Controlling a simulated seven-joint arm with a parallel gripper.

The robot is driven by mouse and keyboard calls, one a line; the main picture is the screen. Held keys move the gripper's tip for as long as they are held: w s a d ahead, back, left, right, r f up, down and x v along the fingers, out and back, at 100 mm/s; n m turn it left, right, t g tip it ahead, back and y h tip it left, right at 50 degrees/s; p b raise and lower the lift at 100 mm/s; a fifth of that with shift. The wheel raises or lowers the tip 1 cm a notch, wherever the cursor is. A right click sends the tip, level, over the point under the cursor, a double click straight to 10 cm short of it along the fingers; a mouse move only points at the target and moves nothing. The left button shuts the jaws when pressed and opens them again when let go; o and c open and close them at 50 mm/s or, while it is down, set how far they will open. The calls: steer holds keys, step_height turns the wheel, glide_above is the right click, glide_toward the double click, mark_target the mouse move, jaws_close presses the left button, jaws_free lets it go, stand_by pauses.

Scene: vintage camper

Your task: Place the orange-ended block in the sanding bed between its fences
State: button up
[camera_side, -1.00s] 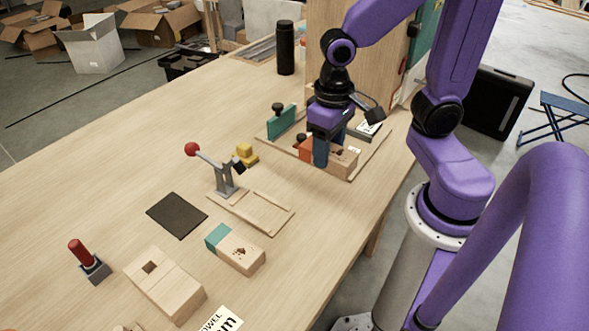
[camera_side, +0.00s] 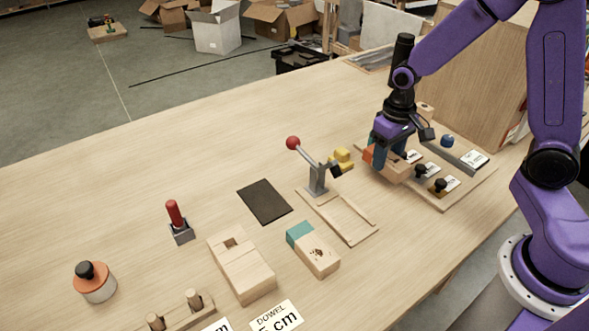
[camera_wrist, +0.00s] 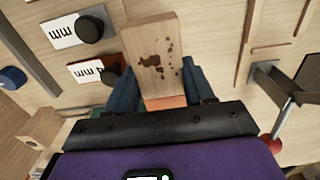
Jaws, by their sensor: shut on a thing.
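The orange-ended block (camera_side: 399,171) is a pale wooden block with dark stains on its top and an orange end. My gripper (camera_side: 385,160) is shut on it near the orange end. In the wrist view the block (camera_wrist: 153,55) sticks out ahead between the blue fingers of my gripper (camera_wrist: 160,88). It is over or beside the left edge of the board with knobs; its exact height I cannot tell. The sanding bed (camera_side: 345,216), a wooden base with low fences, lies to the left and nearer the front, with nothing between its fences. It also shows in the wrist view (camera_wrist: 267,40).
A toggle clamp (camera_side: 317,178) with a red-ball lever stands at the bed's back end. A yellow piece (camera_side: 343,161) is behind it. The knobbed board (camera_side: 470,190) is at right. A teal-ended block (camera_side: 313,250) and dark mat (camera_side: 265,201) lie left of the bed.

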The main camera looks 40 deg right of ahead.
step_height(320, 180, up, 17)
steer(key=w+a+n, duration=0.4)
steer(key=w+n, duration=0.4)
steer(key=n, duration=0.1)
steer(key=w+a+n, duration=0.3)
steer(key=w+n, duration=0.5)
steer(key=n, duration=0.1)
step_height(320, 180, down, 19)
steer(key=shift+f, duration=0.15)
steer(key=a, duration=0.3)
steer(key=shift+a, duration=0.4)
steer(key=shift+a+f, duration=0.1)
steer(key=shift+f, duration=0.5)
steer(key=shift+f, duration=0.1)
steer(key=o, duration=1.1)
